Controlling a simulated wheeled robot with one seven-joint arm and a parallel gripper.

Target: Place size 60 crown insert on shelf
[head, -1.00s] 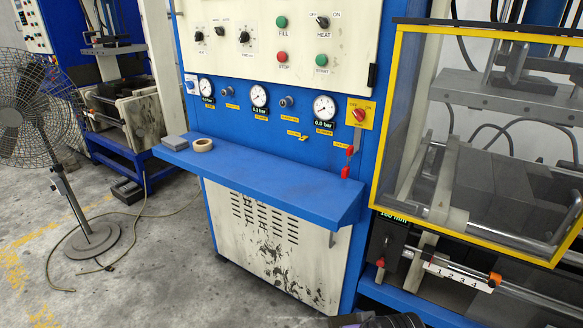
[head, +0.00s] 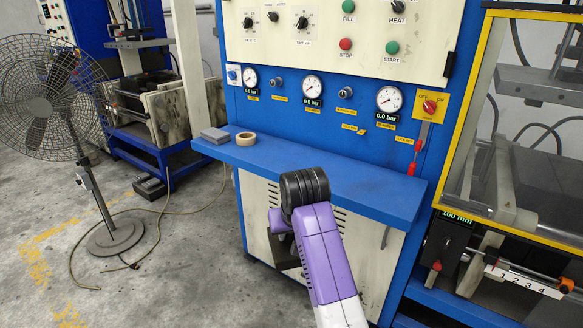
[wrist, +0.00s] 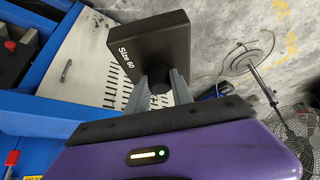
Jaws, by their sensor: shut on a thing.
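The size 60 crown insert (wrist: 140,42) is a dark block with white "Size 60" lettering in the wrist view. My gripper (wrist: 160,80) is shut on it, with grey fingers at its near side. The blue shelf (head: 365,190) runs across the front of the press cabinet in the head view. Blue surfaces show at the left of the wrist view. My purple arm rises in front of the shelf in the head view. There, my gripper and the insert cannot be made out.
A grey block (head: 214,135) and a tape roll (head: 246,139) lie at the shelf's left end. Red pieces (head: 412,169) are near its right end. The shelf's middle is largely bare. A yellow-framed guard (head: 465,110) stands right; a fan (head: 60,100) stands left on open floor.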

